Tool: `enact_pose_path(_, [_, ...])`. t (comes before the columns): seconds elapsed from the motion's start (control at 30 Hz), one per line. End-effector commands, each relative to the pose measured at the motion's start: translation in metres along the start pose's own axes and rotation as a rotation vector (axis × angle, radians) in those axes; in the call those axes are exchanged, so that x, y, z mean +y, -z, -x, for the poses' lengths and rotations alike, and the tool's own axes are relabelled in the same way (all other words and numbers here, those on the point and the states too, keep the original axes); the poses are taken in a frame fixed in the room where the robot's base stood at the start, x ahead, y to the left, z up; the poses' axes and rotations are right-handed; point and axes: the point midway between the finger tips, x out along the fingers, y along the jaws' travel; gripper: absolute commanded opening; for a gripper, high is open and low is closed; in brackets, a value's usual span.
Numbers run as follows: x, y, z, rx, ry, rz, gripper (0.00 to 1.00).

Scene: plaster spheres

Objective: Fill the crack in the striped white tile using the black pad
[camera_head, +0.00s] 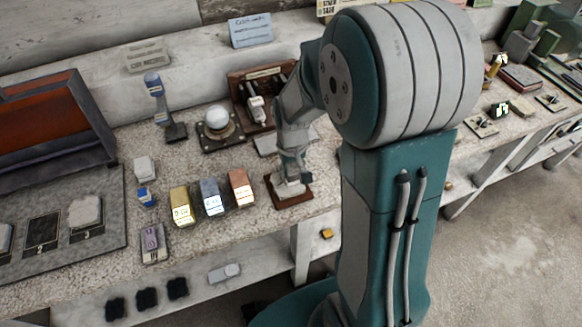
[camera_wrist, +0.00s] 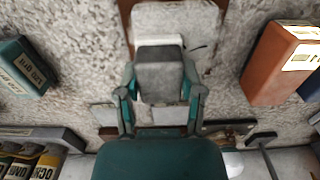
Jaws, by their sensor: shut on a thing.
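My gripper (camera_wrist: 160,92) is shut on a dark grey block (camera_wrist: 160,72), with a finger on each side of it; a pale edge shows around the block. I cannot tell for sure that this block is the black pad. The pale tile (camera_wrist: 178,18) lies on a brown board just past the block in the wrist view, and a short dark line marks its right part. In the head view my gripper (camera_head: 292,172) is low over the tile (camera_head: 290,188) on its brown board (camera_head: 294,201). The block hides part of the tile, and I cannot tell whether they touch.
Yellow (camera_head: 181,205), blue (camera_head: 212,197) and orange (camera_head: 240,187) boxes stand left of the board. A white sphere (camera_head: 217,118) sits on a stand behind. Several black pieces, one of them here (camera_head: 147,298), lie on the lower shelf. The bench front edge is close.

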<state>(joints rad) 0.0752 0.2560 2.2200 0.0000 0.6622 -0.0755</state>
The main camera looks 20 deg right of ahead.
Motion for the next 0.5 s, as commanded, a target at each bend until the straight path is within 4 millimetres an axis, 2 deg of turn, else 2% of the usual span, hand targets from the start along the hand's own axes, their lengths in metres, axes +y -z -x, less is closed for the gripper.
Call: enact_pose_path(0.5, [0.000, -0.024, -0.001, -0.001, 0.000, 0.000, 0.12])
